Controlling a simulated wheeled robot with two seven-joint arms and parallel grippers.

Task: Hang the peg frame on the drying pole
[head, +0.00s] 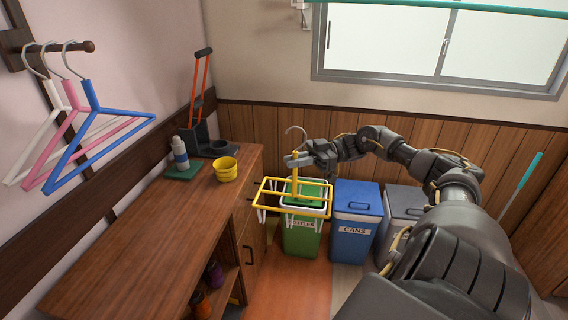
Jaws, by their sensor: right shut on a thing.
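The yellow peg frame (264,186) hangs level from my right gripper (296,160), with white pegs dangling under it. The gripper is shut on the frame's upright yellow stem, and the grey hook (296,131) rises above the fingers, open and free. The drying pole (440,8) is a teal bar along the top edge, in front of the window. In the picture the hook is well below and left of the pole, apart from it. My left gripper is out of view.
Green (301,238), blue (354,228) and grey (399,215) bins stand below. Coat hangers (75,135) hang on the left wall.

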